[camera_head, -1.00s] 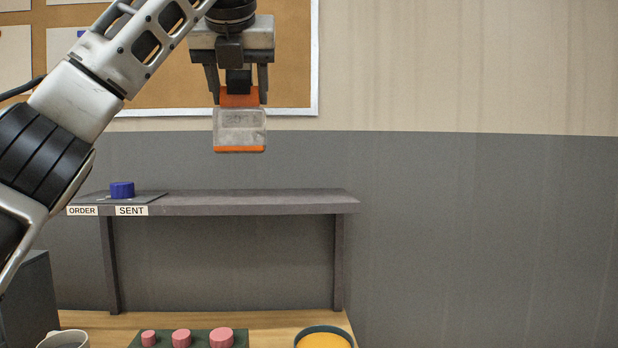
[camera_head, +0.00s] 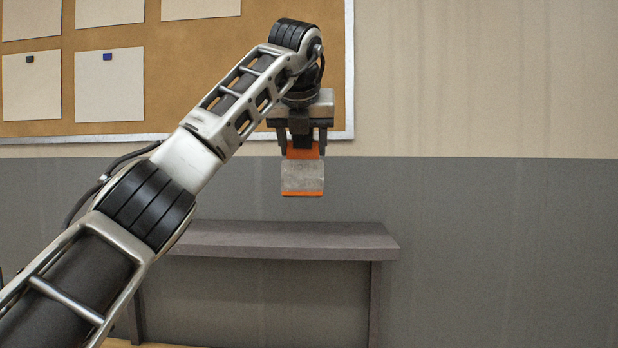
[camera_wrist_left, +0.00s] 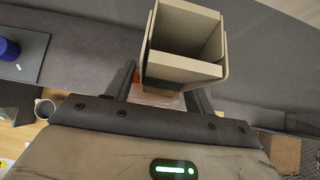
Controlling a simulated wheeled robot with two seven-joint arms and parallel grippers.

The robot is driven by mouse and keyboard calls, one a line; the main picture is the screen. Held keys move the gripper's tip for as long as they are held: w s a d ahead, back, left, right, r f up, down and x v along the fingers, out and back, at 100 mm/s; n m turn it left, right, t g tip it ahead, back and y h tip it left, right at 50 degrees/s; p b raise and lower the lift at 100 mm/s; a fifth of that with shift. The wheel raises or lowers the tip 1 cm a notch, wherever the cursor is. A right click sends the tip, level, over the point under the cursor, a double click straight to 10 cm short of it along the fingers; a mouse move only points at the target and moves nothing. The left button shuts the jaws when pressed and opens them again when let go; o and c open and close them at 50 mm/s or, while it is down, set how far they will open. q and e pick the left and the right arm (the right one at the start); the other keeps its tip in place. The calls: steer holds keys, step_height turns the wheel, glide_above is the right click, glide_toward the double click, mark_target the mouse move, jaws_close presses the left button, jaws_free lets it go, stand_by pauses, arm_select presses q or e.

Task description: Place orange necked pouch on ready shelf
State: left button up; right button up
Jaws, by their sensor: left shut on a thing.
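My left gripper (camera_head: 303,150) points down and is shut on the orange necked pouch (camera_head: 303,178), a pale pouch with an orange top and an orange bottom edge. The pouch hangs upright. In the head view its bottom shows above the grey shelf (camera_head: 300,241) against the wall, with a gap. Whether it is straight over the shelf I cannot tell. In the left wrist view the gripper fingers (camera_wrist_left: 163,95) flank a faint orange patch, mostly hidden by a beige box-like part. No ready label shows. My right gripper is not in view.
My left arm hides the shelf's left part in the head view. In the left wrist view a blue object (camera_wrist_left: 7,49) rests on a dark plate, with a mug (camera_wrist_left: 44,109) lower down. The visible right part of the shelf is bare. A cork board (camera_head: 190,75) hangs behind.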

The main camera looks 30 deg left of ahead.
mark_target(306, 159)
arm_select(q)
steer(key=w+a+f, duration=0.1)
steer(key=w+f, duration=0.3)
steer(key=f, duration=0.4)
steer(key=shift+w+a+f, duration=0.15)
steer(key=shift+f, duration=0.15)
steer(key=o, duration=1.2)
steer(key=shift+o, duration=0.2)
steer(key=b+v, duration=0.1)
steer(key=v, duration=1.1)
